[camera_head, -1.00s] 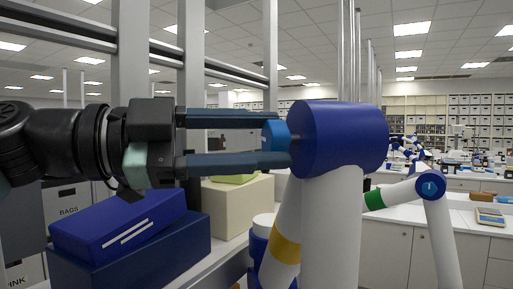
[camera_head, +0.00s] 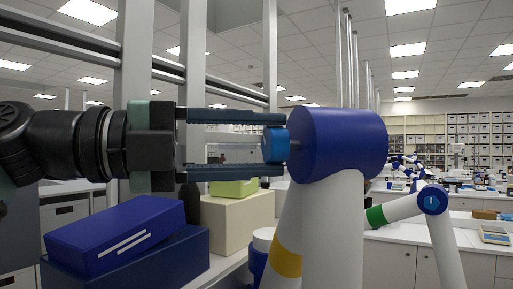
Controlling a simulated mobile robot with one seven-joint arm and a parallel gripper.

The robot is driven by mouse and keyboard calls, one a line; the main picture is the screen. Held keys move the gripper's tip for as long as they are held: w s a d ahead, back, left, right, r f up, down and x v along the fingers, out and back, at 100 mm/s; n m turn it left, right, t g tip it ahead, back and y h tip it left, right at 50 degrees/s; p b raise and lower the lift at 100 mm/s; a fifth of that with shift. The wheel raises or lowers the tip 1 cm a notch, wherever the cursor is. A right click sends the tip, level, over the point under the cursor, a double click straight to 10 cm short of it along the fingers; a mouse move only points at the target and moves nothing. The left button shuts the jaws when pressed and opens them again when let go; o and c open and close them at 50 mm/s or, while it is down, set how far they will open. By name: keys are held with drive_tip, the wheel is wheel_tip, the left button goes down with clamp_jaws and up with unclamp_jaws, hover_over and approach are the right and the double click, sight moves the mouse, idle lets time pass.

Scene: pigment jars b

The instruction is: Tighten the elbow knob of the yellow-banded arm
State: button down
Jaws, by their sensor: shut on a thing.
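The yellow-banded arm stands at the centre, with white tubes and a yellow band (camera_head: 286,262) low on its left tube. Its elbow is a large blue cylinder (camera_head: 338,143). A lighter blue elbow knob (camera_head: 274,145) sticks out of the cylinder's left end on a short grey shaft. My gripper (camera_head: 275,144) comes in from the left, level, with one long dark finger above the knob and one below. The fingertips reach the knob and are shut on it. The knob's far side is hidden.
Blue boxes (camera_head: 120,235) lie stacked at lower left, below my gripper. A cream box (camera_head: 238,219) with a green item (camera_head: 234,187) on top is behind. A green-banded arm (camera_head: 432,201) stands at right. Metal posts (camera_head: 194,80) rise behind my gripper.

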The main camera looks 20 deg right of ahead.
drive_tip(key=shift+m, duration=0.7)
drive_tip(key=shift+c, duration=1.5)
unclamp_jaws()
drive_tip(key=a+b, duration=0.2)
drive_tip(key=a, duration=0.5)
drive_tip(key=shift+w+a, duration=0.2)
drive_tip(key=shift+w, duration=0.2)
drive_tip(key=shift+f, duration=0.1)
